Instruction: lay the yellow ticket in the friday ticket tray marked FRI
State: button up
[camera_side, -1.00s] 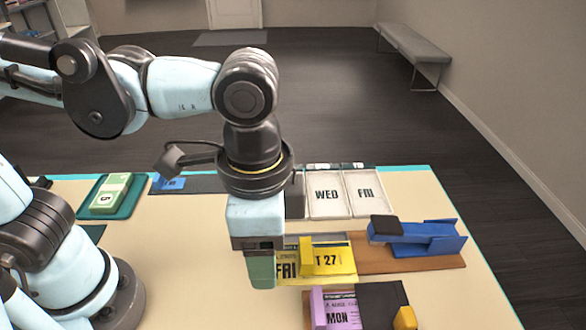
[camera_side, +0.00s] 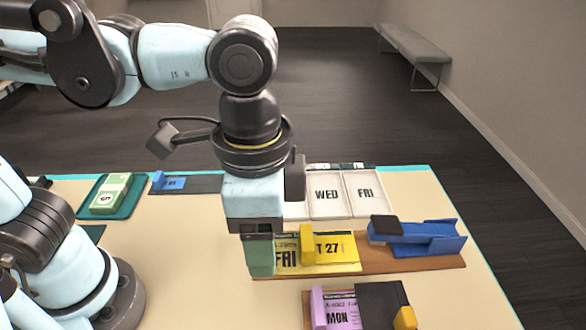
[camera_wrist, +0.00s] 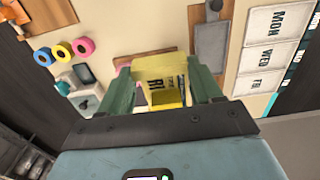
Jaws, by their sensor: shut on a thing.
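The yellow ticket (camera_side: 340,256), printed FRI and T 27 with a raised yellow tab, is above a brown board (camera_side: 410,264) in the side view. My gripper (camera_side: 261,262) is at its left end, shut on it with green fingers pointing down. In the wrist view the ticket (camera_wrist: 155,66) sits between the two fingers (camera_wrist: 163,84). The tray marked FRI (camera_side: 366,193) is white and looks empty, at the right end of the tray row behind the ticket; it also shows in the wrist view (camera_wrist: 262,81). My gripper hides part of the ticket.
The WED tray (camera_side: 327,195) adjoins the FRI tray. A blue stapler-like device (camera_side: 420,237) stands right of the ticket. A purple MON ticket (camera_side: 340,311) and a dark block (camera_side: 381,305) are in front. A green bundle (camera_side: 110,193) lies on a teal tray at left.

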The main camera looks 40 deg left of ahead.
dwell(0.3)
jog(key=w+d+f+n, duration=0.1)
jog(key=w+n, duration=0.5)
jog(key=w, duration=0.5)
jog(key=w+d+f+n, duration=0.1)
jog(key=w+d+n, duration=0.1)
jog(key=w+n, duration=0.7)
jog(key=w+a+f+n, duration=0.35)
jog(key=w+f, duration=0.25)
jog(key=w, duration=0.5)
jog(key=shift+m, duration=0.25)
jog(key=shift+s+f, duration=0.2)
jog(key=shift+f, duration=3.75)
jog(key=shift+f, duration=0.3)
jog(key=o, duration=1.1)
jog(key=shift+o, duration=0.5)
